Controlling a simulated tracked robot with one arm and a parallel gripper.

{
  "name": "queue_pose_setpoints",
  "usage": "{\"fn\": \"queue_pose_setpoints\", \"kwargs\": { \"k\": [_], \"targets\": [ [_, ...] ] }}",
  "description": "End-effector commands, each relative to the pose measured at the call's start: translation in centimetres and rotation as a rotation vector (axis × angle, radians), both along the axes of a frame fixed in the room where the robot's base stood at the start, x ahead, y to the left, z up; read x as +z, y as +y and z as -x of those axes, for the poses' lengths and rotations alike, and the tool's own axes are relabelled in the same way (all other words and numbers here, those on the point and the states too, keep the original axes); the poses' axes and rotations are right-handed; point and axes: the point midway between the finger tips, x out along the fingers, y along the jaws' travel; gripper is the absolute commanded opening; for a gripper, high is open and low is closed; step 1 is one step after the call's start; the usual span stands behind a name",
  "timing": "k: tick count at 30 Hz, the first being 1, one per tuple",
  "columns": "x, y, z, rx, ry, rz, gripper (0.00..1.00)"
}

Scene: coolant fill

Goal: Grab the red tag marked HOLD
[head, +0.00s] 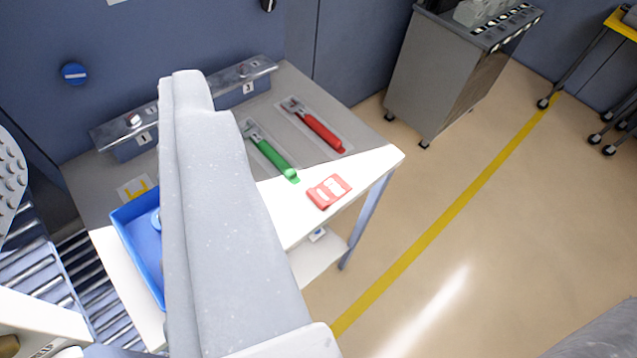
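A red tag (328,192) with pale markings lies flat on the white front strip of the bench (367,170), near its right edge. Its lettering is too small to read. My arm crosses the middle of the head view and hides part of the bench to the left of the tag. My gripper's fingers cannot be made out, so its opening and anything in it are hidden.
A green-handled tool (273,159) and a red-handled tool (320,131) lie behind the tag. A blue tray (130,232) sits at the left, partly hidden. A grey wheeled cabinet (440,75) stands at the back right. The floor (480,230) right of the bench is clear.

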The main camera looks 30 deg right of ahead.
Motion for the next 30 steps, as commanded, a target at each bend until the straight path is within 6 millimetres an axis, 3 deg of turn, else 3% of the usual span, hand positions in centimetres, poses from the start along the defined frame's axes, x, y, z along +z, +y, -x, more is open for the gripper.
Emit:
{"fn": "queue_pose_setpoints", "kwargs": {
  "k": [3,5,7,11,14,18,21,25,30],
  "targets": [
    [0.0,0.0,0.0,0.000,0.000,0.000,0.36],
    [0.0,0.0,0.0,0.000,0.000,0.000,0.45],
    [-0.3,-0.4,-0.4,-0.006,0.005,0.004,0.45],
    [-2.6,-3.5,-3.1,-0.046,0.032,0.031,0.45],
    [-6.4,-8.0,-6.5,-0.094,0.070,0.075,0.45],
    [-14.1,-15.1,-10.8,-0.140,0.139,0.155,0.45],
    [-20.2,-19.2,-12.5,-0.139,0.186,0.199,0.45],
    [-28.1,-22.9,-13.3,-0.098,0.226,0.219,0.45],
    [-36.8,-24.6,-12.5,-0.005,0.225,0.186,0.45]
  ]
}}
